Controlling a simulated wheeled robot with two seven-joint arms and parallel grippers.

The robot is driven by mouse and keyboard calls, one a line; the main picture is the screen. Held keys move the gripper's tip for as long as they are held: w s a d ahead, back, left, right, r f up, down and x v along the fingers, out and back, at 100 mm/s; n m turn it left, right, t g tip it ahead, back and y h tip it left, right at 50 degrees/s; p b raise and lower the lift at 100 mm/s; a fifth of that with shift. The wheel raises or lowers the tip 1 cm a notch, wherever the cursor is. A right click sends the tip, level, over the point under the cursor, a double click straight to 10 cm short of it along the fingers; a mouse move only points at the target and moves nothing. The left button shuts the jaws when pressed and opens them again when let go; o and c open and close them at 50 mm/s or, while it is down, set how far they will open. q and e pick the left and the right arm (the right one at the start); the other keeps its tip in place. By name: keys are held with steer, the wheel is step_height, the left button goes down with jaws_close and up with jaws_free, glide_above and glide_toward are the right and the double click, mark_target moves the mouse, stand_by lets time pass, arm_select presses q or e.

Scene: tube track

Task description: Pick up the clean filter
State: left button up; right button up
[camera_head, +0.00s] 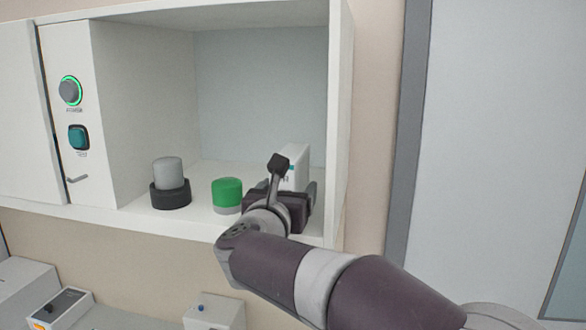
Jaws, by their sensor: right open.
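My right gripper (294,182) is inside the open cabinet at its right side, with its jaws open. A white box (297,160) with a teal mark and dark lettering, of which only the end shows, stands at or just beyond the jaws. The gripper hides its lower part, and I cannot tell whether they touch. A green-topped cylinder (227,191) with a pale base stands just left of the gripper. A grey cylinder (168,172) sits upright in a black round holder (171,198) further left. No readable label tells which one is the clean filter. My left gripper is out of view.
The cabinet (340,110) has a right side wall close to my gripper and a front lip below. A panel at left carries a green-ringed knob (70,91) and a teal button (79,137). Small devices (62,306) stand lower left. The cabinet's upper space is clear.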

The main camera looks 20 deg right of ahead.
steer(key=shift+w+d+f, duration=0.1)
steer(key=shift+w+f, duration=0.05)
steer(key=shift+c, duration=0.3)
steer(key=shift+s+a+r, duration=0.2)
steer(key=shift+s+a, duration=0.05)
steer(key=shift+a, duration=0.15)
steer(key=c, duration=1.1)
steer(key=shift+d, duration=0.15)
